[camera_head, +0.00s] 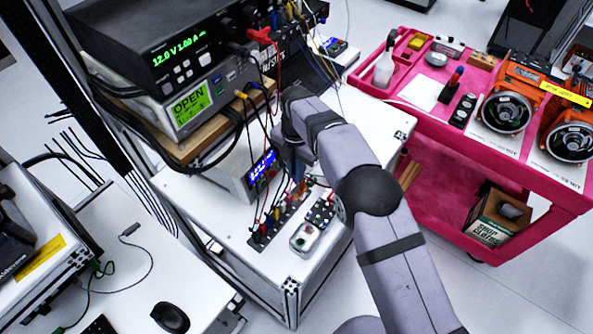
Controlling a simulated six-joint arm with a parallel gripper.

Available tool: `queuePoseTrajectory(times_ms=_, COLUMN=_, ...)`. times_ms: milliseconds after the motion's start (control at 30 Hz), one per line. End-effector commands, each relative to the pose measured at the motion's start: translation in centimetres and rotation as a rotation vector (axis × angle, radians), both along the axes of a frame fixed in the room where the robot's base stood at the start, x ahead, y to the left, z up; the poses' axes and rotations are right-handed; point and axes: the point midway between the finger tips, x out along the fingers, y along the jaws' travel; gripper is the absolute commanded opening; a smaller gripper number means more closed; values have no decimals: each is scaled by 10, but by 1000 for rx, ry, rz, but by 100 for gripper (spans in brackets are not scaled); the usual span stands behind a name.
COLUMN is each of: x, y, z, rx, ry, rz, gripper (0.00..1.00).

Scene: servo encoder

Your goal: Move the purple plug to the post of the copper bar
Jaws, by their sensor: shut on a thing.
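My gripper (297,180) points down over the white bench, just above the back end of a dark terminal strip (250,241). Its fingers are small and partly hidden by my arm and by hanging cables. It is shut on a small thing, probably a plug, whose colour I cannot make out. The strip carries a row of coloured plugs (269,221) with leads rising from them. I cannot pick out the purple plug for certain. I cannot tell which part is the copper bar or its post.
A meter with a blue display (262,165) stands left of my gripper. A black power supply (160,55) sits on another instrument (190,103) at the back left, trailing many cables. A small clear-lidded box (304,237) lies in front. A pink cart (445,115) stands right.

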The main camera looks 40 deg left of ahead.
Motion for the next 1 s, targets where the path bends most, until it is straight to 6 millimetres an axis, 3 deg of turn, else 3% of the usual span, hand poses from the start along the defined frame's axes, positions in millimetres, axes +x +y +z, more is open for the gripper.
queuePoseTrajectory(times_ms=1000, x=0, y=0, z=-56, rx=0, ry=0, rz=-2, gripper=0)
